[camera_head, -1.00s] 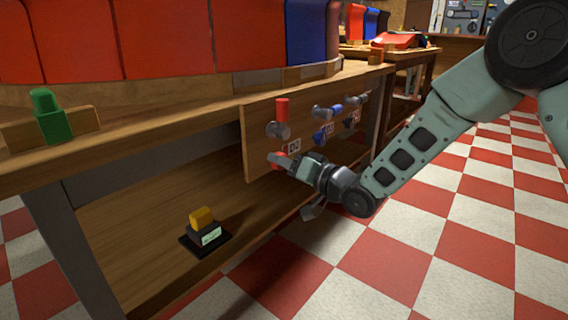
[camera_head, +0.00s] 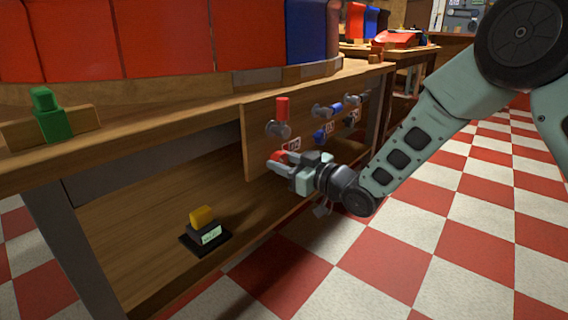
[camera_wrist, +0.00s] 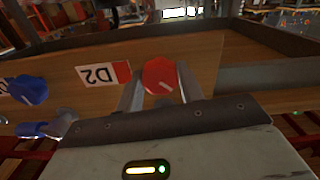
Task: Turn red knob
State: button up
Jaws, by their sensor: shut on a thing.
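The red knob (camera_wrist: 161,77) sits on the wooden panel (camera_head: 262,172) under the bench, and it also shows in the head view (camera_head: 277,155).
A red handle (camera_head: 282,108) on a grey fitting sits above the knob. A blue knob (camera_wrist: 26,89) and blue handle (camera_head: 337,108) are close by on the panel. A yellow-topped button box (camera_head: 204,226) stands on the lower shelf. The checkered floor (camera_head: 400,260) is open.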

jog(key=n+b, duration=0.1)
jog(key=n, duration=0.3)
jog(key=shift+f+n, duration=0.1)
jog(key=shift+n, duration=0.2)
jog(key=shift+n+b, duration=0.9)
jog(key=shift+n, duration=1.1)
jog(key=o, duration=1)
jog(key=shift+d, duration=0.1)
jog(key=p+v, duration=0.6)
jog(key=v, duration=1.1)
jog(key=shift+s, duration=0.2)
